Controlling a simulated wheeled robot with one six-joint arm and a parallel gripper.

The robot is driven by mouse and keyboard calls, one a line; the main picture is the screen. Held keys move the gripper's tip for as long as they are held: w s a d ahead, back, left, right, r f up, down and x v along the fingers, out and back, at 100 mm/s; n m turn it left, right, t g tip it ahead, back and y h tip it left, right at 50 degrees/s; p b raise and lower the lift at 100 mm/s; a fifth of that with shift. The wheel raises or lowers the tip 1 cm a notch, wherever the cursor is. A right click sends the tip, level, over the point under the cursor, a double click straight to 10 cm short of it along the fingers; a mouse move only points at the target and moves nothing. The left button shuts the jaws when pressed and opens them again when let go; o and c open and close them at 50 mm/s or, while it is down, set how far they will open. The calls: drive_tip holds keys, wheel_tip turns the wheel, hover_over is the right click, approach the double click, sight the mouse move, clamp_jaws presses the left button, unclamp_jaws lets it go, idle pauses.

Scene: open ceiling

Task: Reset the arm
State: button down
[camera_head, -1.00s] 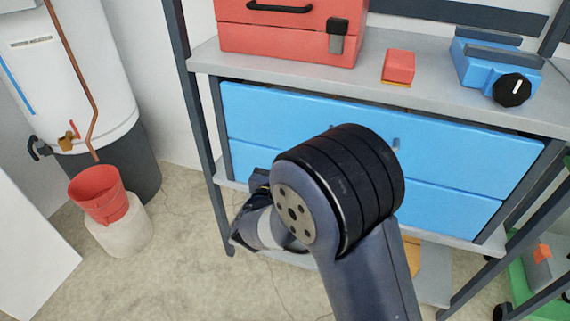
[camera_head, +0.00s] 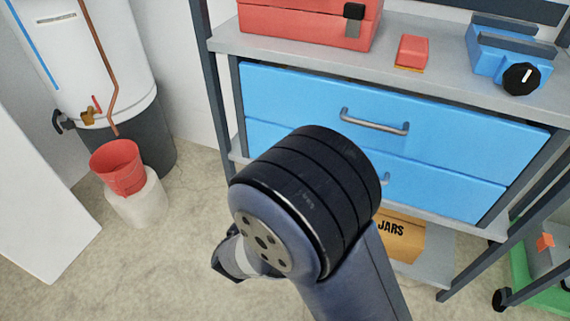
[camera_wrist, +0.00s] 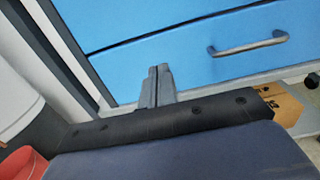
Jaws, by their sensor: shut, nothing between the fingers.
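My arm is folded in front of the shelving in the head view, and its large dark joint covers part of the blue drawers. My gripper (camera_wrist: 157,86) shows in the wrist view with its two grey fingers together and nothing between them. In that picture the fingers lie in front of the lower blue drawer (camera_wrist: 200,66); I cannot tell how far apart they are.
Blue drawers (camera_head: 300,95) with a metal handle sit under a grey shelf (camera_head: 225,42) bearing a red toolbox (camera_head: 300,20), a red block (camera_head: 412,50) and a blue vise-like tool (camera_head: 495,60). A box marked JARS (camera_head: 405,240) is below. A red bucket (camera_head: 117,168) stands left. Floor between is clear.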

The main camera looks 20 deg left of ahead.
drive_tip(key=shift+s, duration=0.25)
